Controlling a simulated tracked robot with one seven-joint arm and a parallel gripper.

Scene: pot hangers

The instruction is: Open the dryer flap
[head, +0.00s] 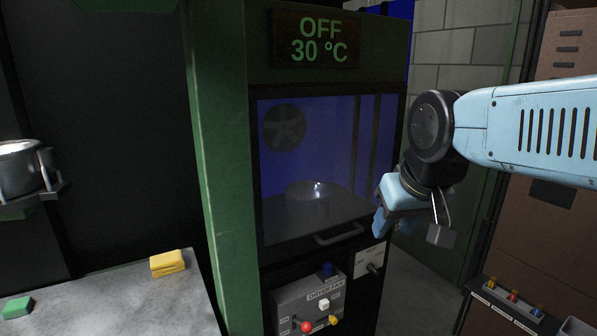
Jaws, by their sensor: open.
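The dryer is a tall green cabinet with a large clear front flap (290,225). The flap looks shut. Its grey bar handle (339,236) runs along the lower right of the flap. Through the pane I see a fan and a shiny round pot (308,190) inside. My gripper (380,222) is at the end of the light blue arm, in front of the dryer's right edge. It appears to the right of and slightly above the handle, apart from it. The gripper is open and empty; its fingers are partly hidden by its own body.
A display (317,39) reads OFF 30 °C. Below the flap is a dryer fan control box (310,300) with coloured buttons. A grey table (130,300) at lower left bears yellow and green blocks. A button panel (512,305) stands at lower right.

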